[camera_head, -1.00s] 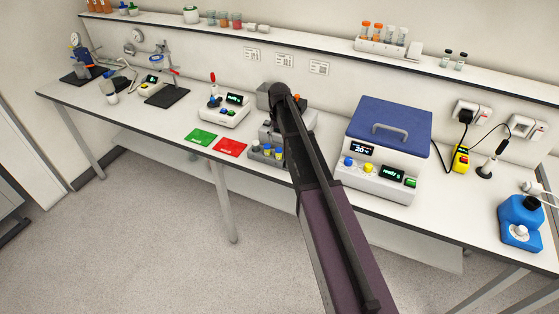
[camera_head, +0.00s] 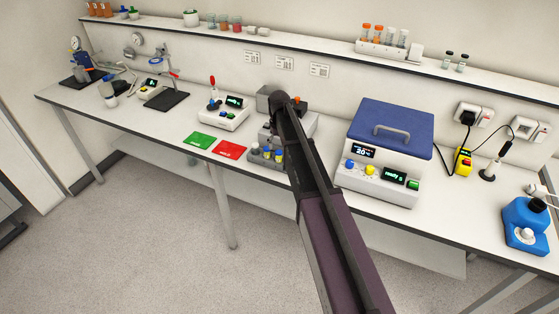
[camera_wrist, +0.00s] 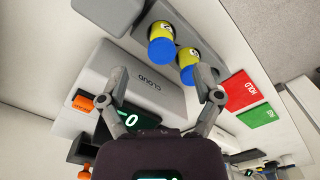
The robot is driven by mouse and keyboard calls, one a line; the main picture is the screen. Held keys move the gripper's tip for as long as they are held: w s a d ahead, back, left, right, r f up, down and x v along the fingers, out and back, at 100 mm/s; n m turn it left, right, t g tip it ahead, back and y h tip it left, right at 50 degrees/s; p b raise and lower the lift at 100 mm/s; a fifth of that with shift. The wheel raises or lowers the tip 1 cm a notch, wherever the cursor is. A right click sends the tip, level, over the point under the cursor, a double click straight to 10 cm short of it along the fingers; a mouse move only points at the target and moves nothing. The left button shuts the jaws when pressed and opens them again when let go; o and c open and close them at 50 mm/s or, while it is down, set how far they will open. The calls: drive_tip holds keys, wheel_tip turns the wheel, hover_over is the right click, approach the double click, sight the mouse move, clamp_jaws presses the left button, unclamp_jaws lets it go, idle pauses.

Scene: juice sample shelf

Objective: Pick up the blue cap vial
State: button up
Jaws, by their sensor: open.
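In the wrist view two vials with yellow bodies and blue caps stand in a grey rack (camera_wrist: 143,24). One vial (camera_wrist: 162,50) is above the gap between my fingers in the picture. The other vial (camera_wrist: 187,74) is beside my right-hand fingertip, which overlaps its edge; I cannot tell whether they touch. My gripper (camera_wrist: 163,80) is open, with nothing held between its fingers. In the head view the rack (camera_head: 262,158) is at the bench's front edge, partly hidden by my arm, and my gripper is hidden.
A grey device marked CLOUD (camera_wrist: 150,82) lies below my fingers in the wrist view. Red (camera_head: 230,149) and green (camera_head: 199,140) cards lie left of the rack. A blue-lidded machine (camera_head: 390,130) stands to its right. The wall shelf (camera_head: 300,48) runs behind.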

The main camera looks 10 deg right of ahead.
sight(279, 152)
drive_tip(key=shift+s+a+f+b, duration=0.1)
drive_tip(key=shift+f+b, duration=1.9)
drive_tip(key=shift+f, duration=0.3)
clamp_jaws()
